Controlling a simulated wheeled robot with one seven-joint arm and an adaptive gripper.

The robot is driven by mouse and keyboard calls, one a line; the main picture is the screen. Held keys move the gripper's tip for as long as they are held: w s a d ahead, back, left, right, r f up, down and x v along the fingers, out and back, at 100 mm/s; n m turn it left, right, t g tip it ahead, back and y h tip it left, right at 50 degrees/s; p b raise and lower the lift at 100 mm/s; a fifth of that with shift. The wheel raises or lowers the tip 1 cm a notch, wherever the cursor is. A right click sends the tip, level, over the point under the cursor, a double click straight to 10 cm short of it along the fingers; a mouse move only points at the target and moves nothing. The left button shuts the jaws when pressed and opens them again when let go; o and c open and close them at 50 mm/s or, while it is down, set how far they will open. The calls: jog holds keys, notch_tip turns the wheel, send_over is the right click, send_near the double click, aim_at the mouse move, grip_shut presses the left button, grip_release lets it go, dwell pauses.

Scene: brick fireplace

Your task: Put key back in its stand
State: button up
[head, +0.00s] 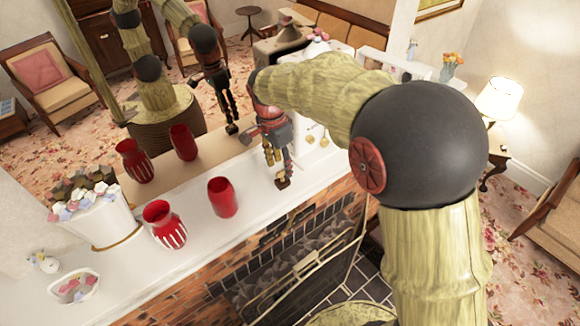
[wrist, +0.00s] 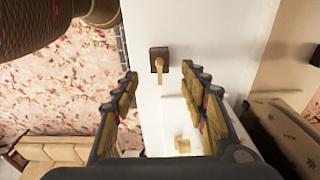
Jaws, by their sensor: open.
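My gripper (head: 277,162) is over the white mantel shelf, fingers pointing down and apart. In the wrist view its fingers (wrist: 159,76) are open with nothing between the pads. A small dark brown block (wrist: 159,52), seemingly the stand, sits on the shelf just beyond the fingertips. A gold piece (wrist: 159,66), seemingly the key, shows at the block; whether it is seated in it or only overlaps it I cannot tell. In the head view the block (head: 283,184) shows just under the fingertips. Another small gold piece (wrist: 182,144) shows nearer the palm.
A striped red vase (head: 165,225) and a plain red vase (head: 222,197) stand on the shelf (head: 190,257), left of my gripper. A white planter (head: 97,222) and a small dish (head: 74,287) are farther left. A mirror behind repeats the vases and arm. The fireplace is below.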

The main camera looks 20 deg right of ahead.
jog(key=shift+r+p, duration=1.6)
jog(key=shift+r, duration=1.35)
jog(key=shift+w+n, duration=0.15)
jog(key=shift+n, duration=0.65)
jog(key=s+f+n+t+y+b, duration=0.1)
jog(key=s+f+n+t+b, duration=0.4)
jog(key=s+f+n+b, duration=0.7)
jog(key=s+f+b, duration=0.7)
jog(key=s+b, duration=0.3)
jog(key=b, duration=0.5)
jog(key=shift+s+d+f+n, duration=0.2)
jog(key=shift+n, duration=0.2)
